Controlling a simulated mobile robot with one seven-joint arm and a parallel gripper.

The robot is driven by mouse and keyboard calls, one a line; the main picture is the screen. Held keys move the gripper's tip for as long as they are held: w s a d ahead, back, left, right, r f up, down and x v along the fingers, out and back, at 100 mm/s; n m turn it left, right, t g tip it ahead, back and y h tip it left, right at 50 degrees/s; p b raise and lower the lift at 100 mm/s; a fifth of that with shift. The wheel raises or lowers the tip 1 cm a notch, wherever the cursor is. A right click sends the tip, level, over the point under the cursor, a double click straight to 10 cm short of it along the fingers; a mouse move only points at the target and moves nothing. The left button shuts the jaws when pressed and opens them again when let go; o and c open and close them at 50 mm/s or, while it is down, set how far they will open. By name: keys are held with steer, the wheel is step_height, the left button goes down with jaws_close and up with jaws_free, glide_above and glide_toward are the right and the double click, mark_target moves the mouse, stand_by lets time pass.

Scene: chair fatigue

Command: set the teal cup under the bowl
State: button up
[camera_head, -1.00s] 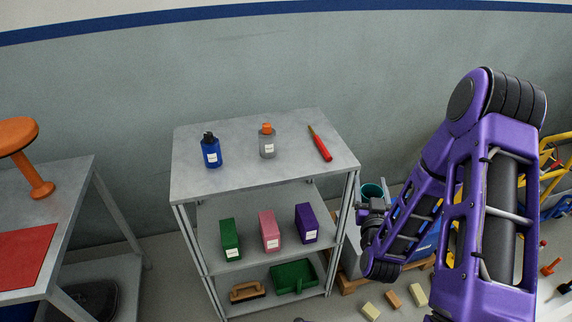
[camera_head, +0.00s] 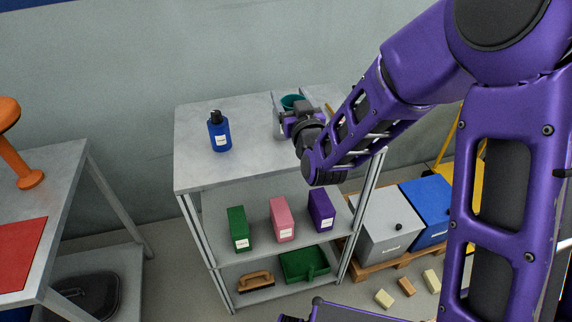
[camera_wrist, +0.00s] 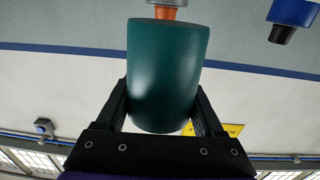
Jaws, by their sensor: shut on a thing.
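The teal cup (camera_head: 291,101) is held above the grey shelf unit's top (camera_head: 192,165). My gripper (camera_head: 290,109) is shut on it. In the wrist view the cup (camera_wrist: 167,75) fills the middle, with one finger of my gripper (camera_wrist: 163,100) against each side. The cup's opening does not show clearly. I cannot make out a bowl for certain in either view.
A blue bottle (camera_head: 219,132) stands on the shelf top, left of my gripper. An orange-capped bottle (camera_wrist: 166,13) is just beyond the cup in the wrist view. An orange stand (camera_head: 28,178) is on the left table.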

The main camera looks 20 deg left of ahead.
steer(key=shift+y, duration=0.3)
steer(key=shift+s+a+f+b, duration=0.2)
steer(key=shift+a+f, duration=0.1)
steer(key=shift+f, duration=1.25)
steer(key=shift+s+a+f+b, duration=0.15)
steer(key=shift+a+f, duration=0.1)
steer(key=shift+f, duration=1.25)
steer(key=shift+s+a+f+b, duration=0.1)
steer(key=shift+a+f+b, duration=0.15)
steer(key=shift+f, duration=1.3)
steer(key=shift+f, duration=0.1)
steer(key=shift+f, duration=0.15)
steer(key=o, duration=1.3)
